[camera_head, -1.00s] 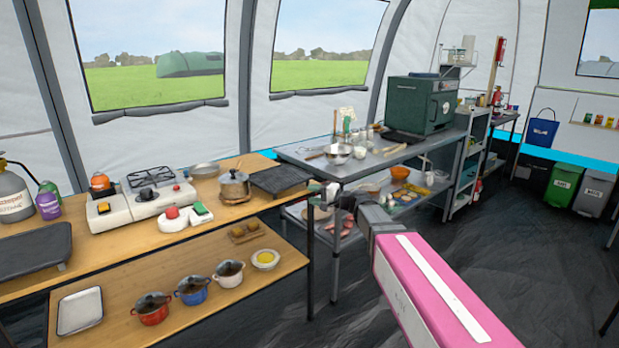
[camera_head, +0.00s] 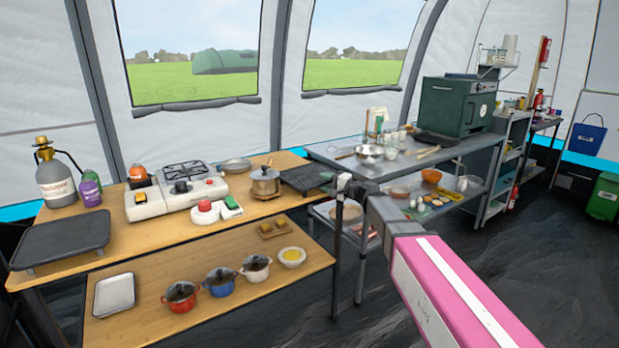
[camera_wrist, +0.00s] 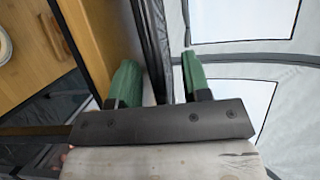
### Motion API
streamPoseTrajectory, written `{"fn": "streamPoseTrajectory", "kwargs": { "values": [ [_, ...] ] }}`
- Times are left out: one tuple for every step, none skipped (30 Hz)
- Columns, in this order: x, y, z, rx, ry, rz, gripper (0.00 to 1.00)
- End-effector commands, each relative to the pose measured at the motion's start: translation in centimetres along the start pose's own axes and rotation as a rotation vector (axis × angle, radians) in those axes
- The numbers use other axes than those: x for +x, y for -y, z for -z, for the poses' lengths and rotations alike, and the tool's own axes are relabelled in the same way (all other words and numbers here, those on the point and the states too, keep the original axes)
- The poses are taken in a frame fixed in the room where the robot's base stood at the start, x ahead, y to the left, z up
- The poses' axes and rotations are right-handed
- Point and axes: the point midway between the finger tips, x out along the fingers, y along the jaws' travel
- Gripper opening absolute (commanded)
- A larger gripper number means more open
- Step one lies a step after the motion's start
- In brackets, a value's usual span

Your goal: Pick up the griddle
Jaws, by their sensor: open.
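A black ridged griddle plate (camera_head: 303,179) lies at the right end of the upper wooden counter, beside a lidded pot. A second dark flat plate (camera_head: 62,241) with short feet lies at the counter's far left; which one is the task's griddle is not certain. My gripper (camera_head: 329,188) is at the right end of the ridged plate, partly hidden by my arm. In the wrist view my gripper (camera_wrist: 158,80) has its two green fingers spread apart. A dark ridged edge (camera_wrist: 153,40), likely the ridged plate, shows between them; I cannot tell whether they touch it.
The lidded pot (camera_head: 265,182) stands close left of the ridged plate. A two-part camp stove (camera_head: 190,190) is farther left. A metal table (camera_head: 350,171) with bowls adjoins on the right. Small pots (camera_head: 220,282) stand on the lower wooden shelf. The dark floor is clear at the right.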

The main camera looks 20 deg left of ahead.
Motion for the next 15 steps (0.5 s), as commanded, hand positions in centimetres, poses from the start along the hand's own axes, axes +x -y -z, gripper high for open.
{"fn": "streamPoseTrajectory", "kwargs": {
  "values": [
    [0.96,-0.05,0.06,0.0,0.002,0.0,0.44],
    [1.26,-0.05,0.04,0.0,0.002,0.0,0.44],
    [1.53,-0.05,0.02,0.0,0.002,0.0,0.44],
    [1.65,-0.05,0.0,0.0,0.001,0.0,0.44],
    [1.7,-0.04,-0.02,0.0,0.001,0.0,0.44],
    [1.7,-0.04,-0.04,0.0,0.001,0.0,0.44],
    [1.68,-0.04,-0.05,0.0,0.001,0.0,0.44],
    [1.65,-0.04,-0.06,0.0,0.0,0.0,0.44],
    [1.64,-0.04,-0.06,0.0,0.0,0.0,0.44],
    [1.64,-0.04,-0.06,0.0,0.0,0.0,0.44],
    [1.63,-0.05,-0.07,0.0,0.0,0.0,0.37],
    [1.63,-0.05,-0.07,0.0,0.0,0.0,0.24],
    [1.63,-0.05,-0.07,0.0,0.0,0.0,0.14],
    [1.63,-0.05,-0.07,0.0,0.0,0.0,0.05],
    [1.62,-0.05,-0.07,0.0,0.001,0.0,0.0]
  ]
}}
